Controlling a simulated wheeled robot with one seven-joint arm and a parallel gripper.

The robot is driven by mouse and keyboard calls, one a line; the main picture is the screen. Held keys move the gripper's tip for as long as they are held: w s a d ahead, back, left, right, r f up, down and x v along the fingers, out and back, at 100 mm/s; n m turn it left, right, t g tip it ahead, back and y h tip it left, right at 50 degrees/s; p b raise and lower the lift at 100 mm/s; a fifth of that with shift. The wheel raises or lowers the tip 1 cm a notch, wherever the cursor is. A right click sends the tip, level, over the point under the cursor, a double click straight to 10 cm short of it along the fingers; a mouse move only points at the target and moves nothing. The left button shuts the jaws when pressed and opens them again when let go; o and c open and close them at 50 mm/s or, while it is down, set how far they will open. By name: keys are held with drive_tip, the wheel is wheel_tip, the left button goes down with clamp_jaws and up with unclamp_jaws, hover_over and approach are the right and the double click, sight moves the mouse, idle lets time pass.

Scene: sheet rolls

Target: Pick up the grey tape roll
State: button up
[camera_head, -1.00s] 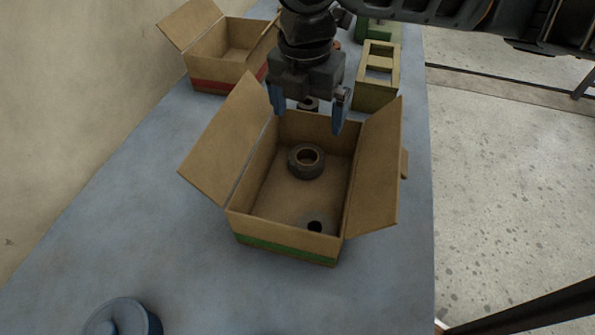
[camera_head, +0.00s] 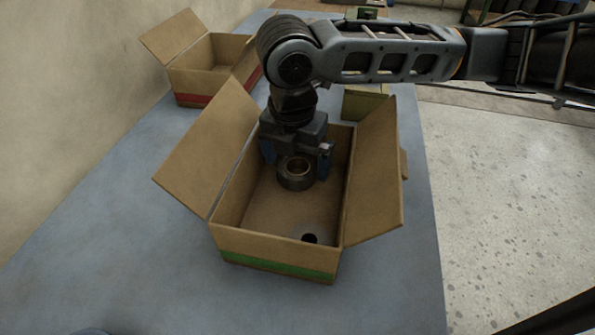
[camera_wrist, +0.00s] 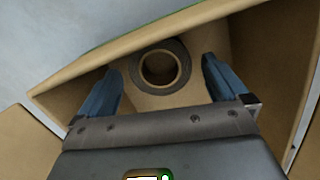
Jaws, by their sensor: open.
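The grey tape roll (camera_head: 296,185) is a dark ring with a brown core, lying flat in the open cardboard box with a green stripe (camera_head: 275,266). In the wrist view the roll (camera_wrist: 163,43) shows between and a little beyond my fingertips. My gripper (camera_head: 296,164) points down inside the box, over the roll. Its blue fingers are apart and hold nothing; in the wrist view my gripper (camera_wrist: 162,66) has one finger on each side of the roll. I cannot tell the exact height gap.
A pale round piece with a dark hole (camera_head: 310,239) lies at the box's near end. The box flaps stand out left and right. The blue-grey table (camera_head: 110,240) is clear at left.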

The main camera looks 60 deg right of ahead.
wheel_tip(320, 180, down, 2)
drive_tip(key=shift+d, duration=0.15)
drive_tip(key=c, duration=1)
